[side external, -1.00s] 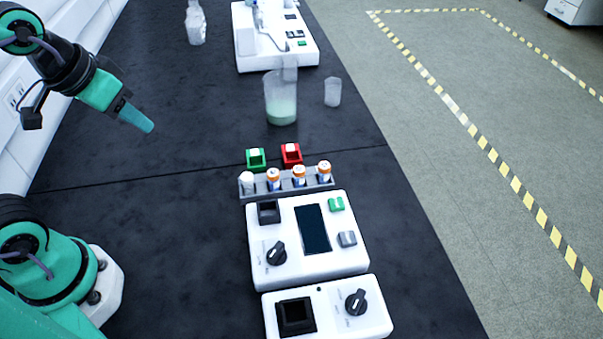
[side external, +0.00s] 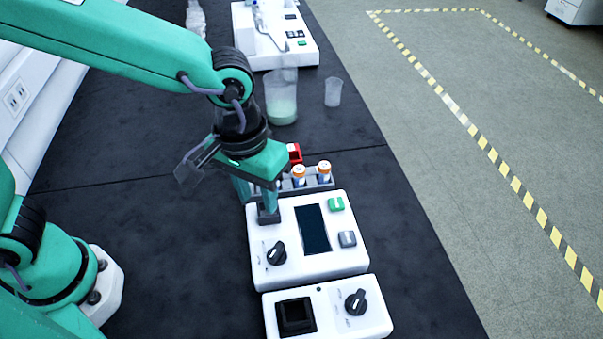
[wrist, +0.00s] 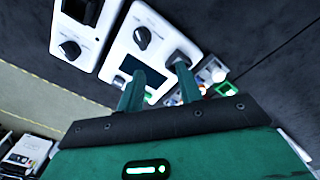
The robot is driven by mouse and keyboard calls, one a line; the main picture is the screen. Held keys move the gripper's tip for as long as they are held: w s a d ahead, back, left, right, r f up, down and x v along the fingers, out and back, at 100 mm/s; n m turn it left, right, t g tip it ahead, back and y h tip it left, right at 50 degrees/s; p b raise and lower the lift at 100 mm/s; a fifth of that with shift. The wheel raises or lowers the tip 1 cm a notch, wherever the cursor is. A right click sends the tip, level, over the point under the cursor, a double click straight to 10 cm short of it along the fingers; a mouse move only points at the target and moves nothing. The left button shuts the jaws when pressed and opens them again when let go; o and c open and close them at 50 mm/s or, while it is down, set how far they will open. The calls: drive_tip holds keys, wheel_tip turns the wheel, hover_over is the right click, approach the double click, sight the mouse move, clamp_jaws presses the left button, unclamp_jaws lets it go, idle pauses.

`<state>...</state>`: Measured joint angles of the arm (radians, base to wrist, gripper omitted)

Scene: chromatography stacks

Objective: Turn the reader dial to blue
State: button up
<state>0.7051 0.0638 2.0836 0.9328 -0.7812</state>
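The white device with a dark screen (side external: 312,229), which looks like the reader, stands on the bench. Its black dial (side external: 276,253) is at its front left corner; the dial also shows in the wrist view (wrist: 143,38). The small printed marks around it are too small to read. My gripper (side external: 257,205) is over the back left of this device, behind the dial and apart from it. In the wrist view my gripper (wrist: 159,70) has its fingers spread with nothing between them. One finger partly hides the device's dark slot (wrist: 180,57).
A second white device (side external: 340,322) with its own black dial (side external: 356,301) and square well (side external: 296,316) stands in front. A grey rack (side external: 319,184) of orange-capped vials is behind, partly hidden by my gripper. A beaker (side external: 281,100) stands farther back.

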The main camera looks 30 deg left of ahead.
sight(276, 250)
drive_tip(key=shift+g+y, duration=0.3)
drive_tip(key=d+f, duration=0.1)
drive_tip(key=s+d, duration=0.1)
drive_tip(key=d+f, duration=0.1)
drive_tip(key=d, duration=0.1)
drive_tip(key=shift+s+f, duration=0.15)
drive_tip(key=shift+f, duration=0.15)
drive_tip(key=shift+f, duration=0.1)
drive_tip(key=shift+f, duration=3.8)
clamp_jaws()
